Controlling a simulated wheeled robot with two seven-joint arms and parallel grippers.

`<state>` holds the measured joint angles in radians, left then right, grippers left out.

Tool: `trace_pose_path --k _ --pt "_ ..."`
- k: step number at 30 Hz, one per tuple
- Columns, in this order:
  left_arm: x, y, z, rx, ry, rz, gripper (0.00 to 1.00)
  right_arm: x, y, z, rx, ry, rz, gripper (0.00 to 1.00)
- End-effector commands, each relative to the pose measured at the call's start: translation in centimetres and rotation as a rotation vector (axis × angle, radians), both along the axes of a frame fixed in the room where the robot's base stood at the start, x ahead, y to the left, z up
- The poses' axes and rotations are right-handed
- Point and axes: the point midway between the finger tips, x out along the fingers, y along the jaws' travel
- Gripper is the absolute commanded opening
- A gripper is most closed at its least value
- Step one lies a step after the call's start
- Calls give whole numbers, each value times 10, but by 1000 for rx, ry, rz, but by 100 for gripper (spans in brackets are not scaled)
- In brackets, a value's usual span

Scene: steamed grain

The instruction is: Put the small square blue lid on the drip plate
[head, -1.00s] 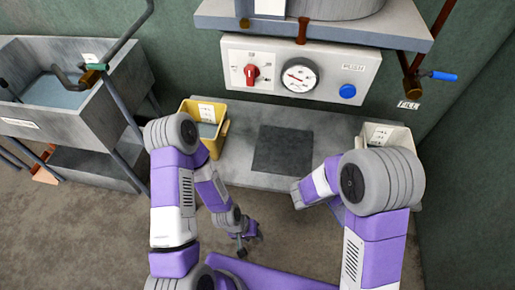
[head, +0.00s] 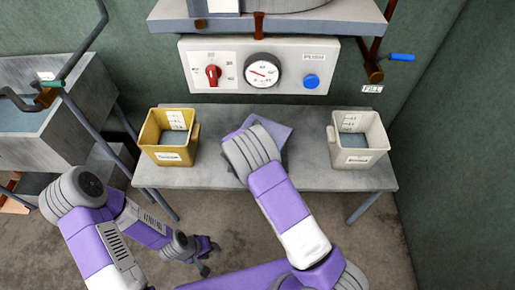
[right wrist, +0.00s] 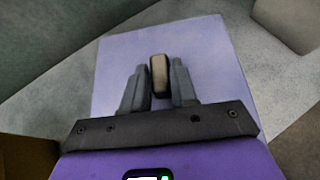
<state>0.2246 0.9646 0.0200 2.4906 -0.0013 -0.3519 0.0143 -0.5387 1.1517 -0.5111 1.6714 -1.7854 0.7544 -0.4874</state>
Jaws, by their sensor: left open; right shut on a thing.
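The square lavender-blue lid (right wrist: 209,48) fills the middle of the right wrist view, with a tan handle (right wrist: 160,74) standing up from it. My right gripper (right wrist: 158,78) is shut on this handle. In the head view, part of the lid (head: 278,134) shows beyond my right arm, over the middle of the grey bench. The dark drip plate (head: 229,170) is mostly hidden by the lid and my arm. I cannot tell whether the lid touches it. My left gripper (head: 210,259) is open and empty, low in front of the bench.
A yellow bin (head: 153,133) stands on the bench (head: 313,182) at the left, and a white bin (head: 341,140) at the right. A control panel (head: 223,82) with a red knob, gauge and blue button is behind. A sink (head: 75,112) stands at far left.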

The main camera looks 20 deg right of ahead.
Motion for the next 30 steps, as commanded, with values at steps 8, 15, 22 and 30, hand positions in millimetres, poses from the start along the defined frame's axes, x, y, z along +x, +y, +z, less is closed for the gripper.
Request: trace_pose_path --k 8,15,22,30 --pt "0 0 -6 0 0 0 43 30 1 -20 -18 -1 62 0" --pt "0 0 -24 0 0 0 43 29 1 -65 -18 -1 61 0" --pt "0 0 -32 0 0 0 43 29 1 -87 -17 -3 61 0" --pt "0 0 -40 0 0 0 43 30 1 -109 -17 -5 60 0"
